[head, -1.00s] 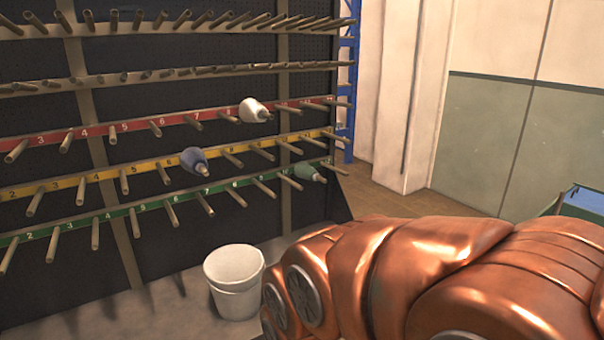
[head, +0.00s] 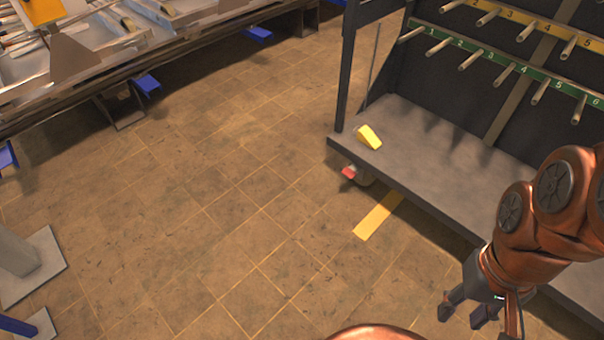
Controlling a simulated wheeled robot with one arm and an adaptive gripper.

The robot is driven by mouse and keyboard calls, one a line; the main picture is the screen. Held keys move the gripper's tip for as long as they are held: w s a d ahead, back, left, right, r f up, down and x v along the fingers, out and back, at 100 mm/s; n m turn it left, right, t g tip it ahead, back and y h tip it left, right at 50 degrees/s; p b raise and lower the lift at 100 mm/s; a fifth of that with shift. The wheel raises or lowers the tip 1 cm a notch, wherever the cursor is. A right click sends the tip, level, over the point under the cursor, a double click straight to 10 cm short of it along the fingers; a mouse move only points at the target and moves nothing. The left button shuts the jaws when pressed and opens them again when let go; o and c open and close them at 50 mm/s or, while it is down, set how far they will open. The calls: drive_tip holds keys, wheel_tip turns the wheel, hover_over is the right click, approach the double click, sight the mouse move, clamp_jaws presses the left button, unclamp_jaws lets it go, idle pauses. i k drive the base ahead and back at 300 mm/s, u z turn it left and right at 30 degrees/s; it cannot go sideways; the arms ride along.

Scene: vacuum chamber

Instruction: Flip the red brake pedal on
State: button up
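A small red brake pedal (head: 348,173) shows low at the near left corner of the peg rack cart, beside a caster under the platform edge. It is too small to tell whether it is up or down. My gripper (head: 463,312) is at the lower right, in front of the cart and well to the right of the pedal. Its dark fingers are spread apart and hold nothing that I can see.
The grey cart platform (head: 420,165) carries a yellow object (head: 369,137) at its left corner. Numbered pegs (head: 505,72) stick out above. A yellow floor strip (head: 378,215) lies by the cart. A long bench (head: 150,55) stands upper left. The tiled floor (head: 210,220) between is clear.

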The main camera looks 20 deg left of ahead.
sight(350, 171)
drive_tip(key=u, duration=1)
drive_tip(key=i, duration=0.9)
